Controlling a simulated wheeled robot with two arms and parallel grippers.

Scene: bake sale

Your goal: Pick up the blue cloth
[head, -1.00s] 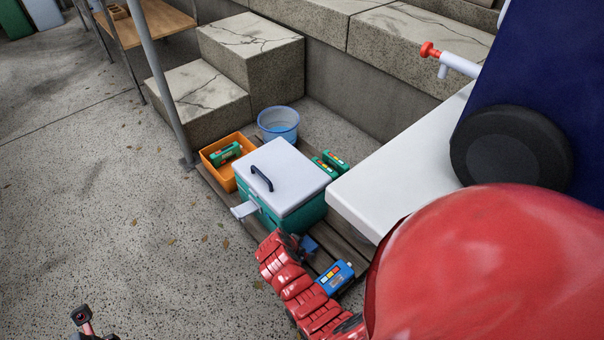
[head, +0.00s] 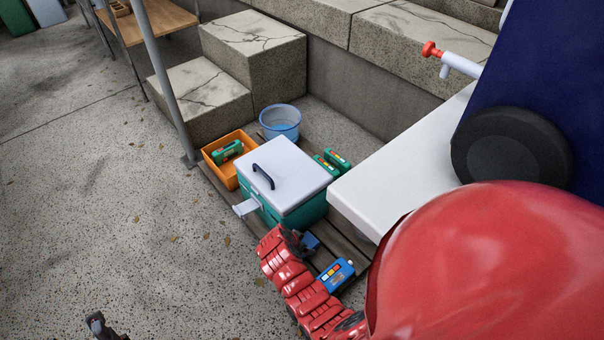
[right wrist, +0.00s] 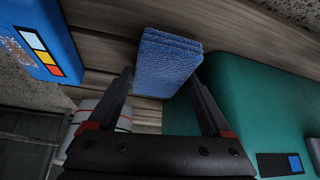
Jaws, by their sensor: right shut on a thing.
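The blue cloth (right wrist: 167,62) is a folded, layered, textured pad. In the right wrist view it sits between the two fingertips of my right gripper (right wrist: 162,80), which is shut on it, over the wooden slats. In the head view the cloth (head: 311,243) shows as a small blue patch at the end of my red right arm, beside the teal cooler. Most of my right gripper is hidden there by the arm. Part of my left gripper (head: 103,326) shows at the bottom left edge, away from everything; its fingers are not clear.
The teal cooler (head: 283,171) with a white lid stands close beside the cloth. A blue device (head: 336,276) with coloured buttons lies on the slats. An orange bin (head: 222,174), a blue bucket (head: 280,122) and a white tabletop (head: 385,190) are near. Floor at left is clear.

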